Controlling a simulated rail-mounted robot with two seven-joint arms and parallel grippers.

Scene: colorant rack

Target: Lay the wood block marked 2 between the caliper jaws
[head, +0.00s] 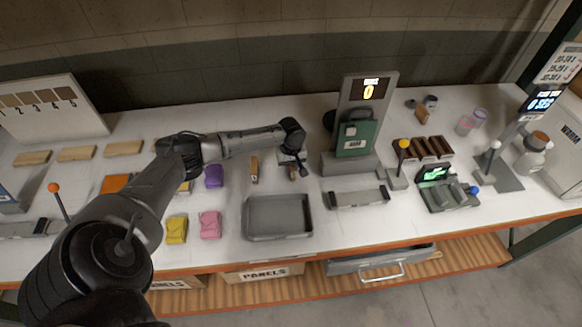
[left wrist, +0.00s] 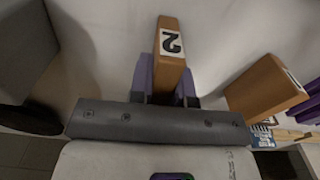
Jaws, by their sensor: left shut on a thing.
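The wood block marked 2 (left wrist: 172,55) stands out from between the purple fingers of my left gripper (left wrist: 168,85) in the left wrist view, its label facing the camera. My left gripper (head: 293,165) is shut on it. In the head view the block (head: 293,174) shows only as a small brown piece under the gripper, behind the grey tray. Whether it touches the table is not clear. A device with a lit green display and a blue knob (head: 447,193), which looks like the caliper, sits to the right; its jaws are too small to make out. My right gripper is not in view.
Another wood block (head: 254,170) stands just left of the held one. A grey tray (head: 278,237) and a long narrow tray (head: 357,198) lie in front. A display stand with a green case (head: 356,138) stands right of the gripper. Purple (head: 213,176), yellow (head: 176,229) and pink (head: 210,225) pouches lie left.

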